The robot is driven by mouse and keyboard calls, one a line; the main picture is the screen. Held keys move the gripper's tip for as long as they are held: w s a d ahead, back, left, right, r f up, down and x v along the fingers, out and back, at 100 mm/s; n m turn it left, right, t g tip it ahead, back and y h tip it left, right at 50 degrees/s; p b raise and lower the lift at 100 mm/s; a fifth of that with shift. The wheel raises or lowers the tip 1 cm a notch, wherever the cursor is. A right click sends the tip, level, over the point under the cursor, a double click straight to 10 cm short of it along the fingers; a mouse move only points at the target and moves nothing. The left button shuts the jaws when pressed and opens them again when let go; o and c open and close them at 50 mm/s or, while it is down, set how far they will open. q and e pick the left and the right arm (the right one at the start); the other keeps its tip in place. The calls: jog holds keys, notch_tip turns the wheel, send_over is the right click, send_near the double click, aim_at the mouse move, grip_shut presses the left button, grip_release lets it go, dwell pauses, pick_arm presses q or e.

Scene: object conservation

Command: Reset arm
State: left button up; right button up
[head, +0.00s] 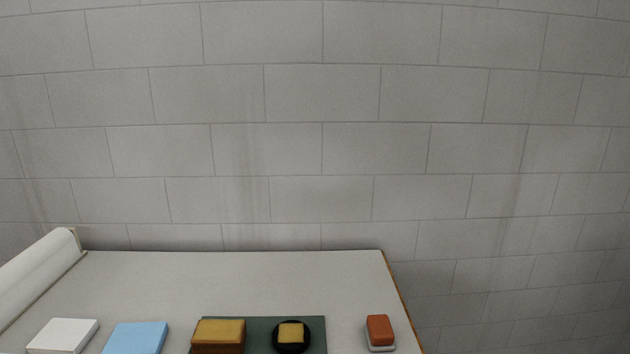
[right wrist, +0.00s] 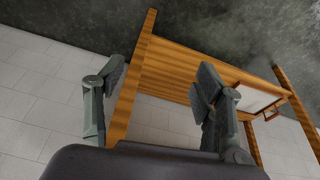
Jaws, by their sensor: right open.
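My right gripper (right wrist: 158,100) shows in the right wrist view. Its two grey fingers stand wide apart with nothing between them. Behind the fingers are wooden beams, a tiled floor and a dark wall. It appears clear of the woodwork, though the exact distance cannot be told. Neither arm shows in the head view, and my left gripper is in no view.
In the head view, a table (head: 230,280) holds a white block (head: 62,336), a blue block (head: 137,338), a dark green mat (head: 262,328) with a yellow-brown block (head: 218,335) and a small yellow block (head: 291,333) on a black round dish, and a red-brown block (head: 379,329). A white roll (head: 38,270) lies left.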

jog(key=s+f+g, duration=0.1)
jog(key=s+f, duration=0.2)
jog(key=f, duration=2.4)
jog(key=s+d+f+g, duration=0.1)
jog(key=s+d+f, duration=0.2)
jog(key=s+f, duration=0.9)
jog(key=s, duration=0.3)
jog(key=shift+s+f, duration=0.4)
